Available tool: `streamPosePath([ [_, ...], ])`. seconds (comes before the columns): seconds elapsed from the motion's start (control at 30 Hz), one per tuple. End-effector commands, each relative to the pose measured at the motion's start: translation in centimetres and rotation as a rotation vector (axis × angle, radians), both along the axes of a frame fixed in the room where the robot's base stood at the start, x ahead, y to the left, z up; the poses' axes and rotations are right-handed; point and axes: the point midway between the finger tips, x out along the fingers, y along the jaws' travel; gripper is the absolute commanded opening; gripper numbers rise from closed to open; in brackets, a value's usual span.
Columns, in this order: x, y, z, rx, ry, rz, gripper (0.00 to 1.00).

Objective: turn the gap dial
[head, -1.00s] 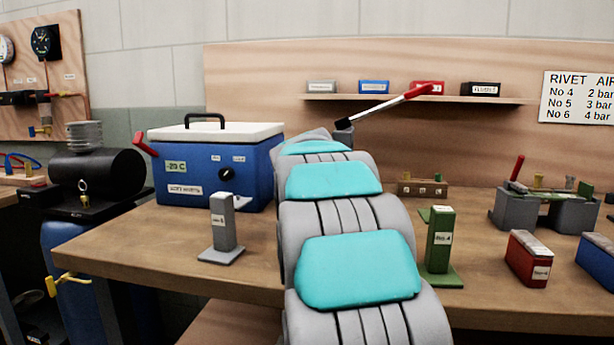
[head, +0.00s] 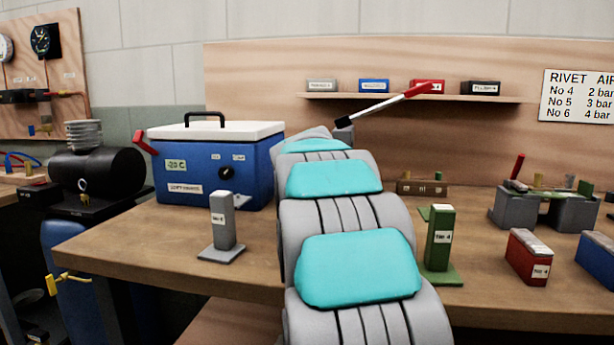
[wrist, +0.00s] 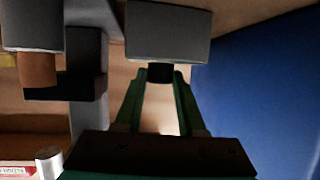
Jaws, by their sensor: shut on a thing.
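In the wrist view the two green fingers of my gripper (wrist: 162,80) close in on a short black knob, which I take to be the gap dial (wrist: 160,71). The knob sticks out from a grey block (wrist: 168,32). The fingertips sit on either side of the knob and are shut on it. Any marks on the dial are too dark to read. In the head view my arm hides the gripper and the dial. A lever with a red grip (head: 417,90) shows behind the arm.
A blue cool box (head: 215,172) stands left of my arm. A grey stand (head: 222,225) and a green stand (head: 439,240) flank the arm on the bench (head: 150,245). In the wrist view a large blue surface (wrist: 260,90) lies close on the right.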

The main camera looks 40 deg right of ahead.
Motion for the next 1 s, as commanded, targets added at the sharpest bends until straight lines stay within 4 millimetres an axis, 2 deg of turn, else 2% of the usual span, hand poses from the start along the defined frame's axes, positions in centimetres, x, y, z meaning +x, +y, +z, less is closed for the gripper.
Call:
streamPosePath([
  [0.7,-0.20,-0.16,0.56,0.001,-0.009,0.230,0.00],
  [1.0,-0.26,-0.33,0.40,-0.004,-0.006,0.269,0.00],
])
